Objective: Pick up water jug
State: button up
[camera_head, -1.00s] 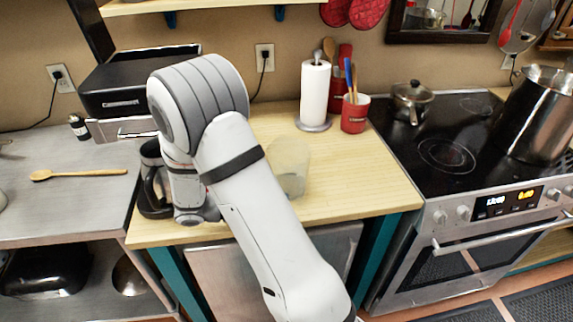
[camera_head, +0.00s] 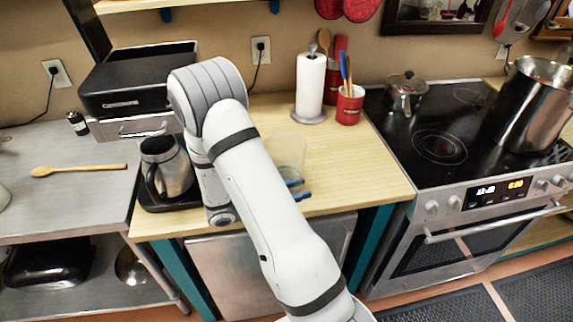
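A clear, see-through jug (camera_head: 288,151) stands upright on the light wooden counter, just right of my arm; its lower left part is hidden behind the arm. My gripper (camera_head: 298,190) is mostly hidden by my forearm. Only its two blue fingertips show, at the jug's lower front. The tips are apart with counter showing between them, so it looks open. I cannot tell whether they touch the jug.
A steel kettle (camera_head: 167,170) stands on a black base left of my arm. A paper towel roll (camera_head: 310,84) and a red utensil crock (camera_head: 350,106) stand behind. The stove (camera_head: 440,148) is at right. The counter's right front is clear.

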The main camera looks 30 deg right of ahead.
grip_shut()
dwell(0.3)
dwell(0.3)
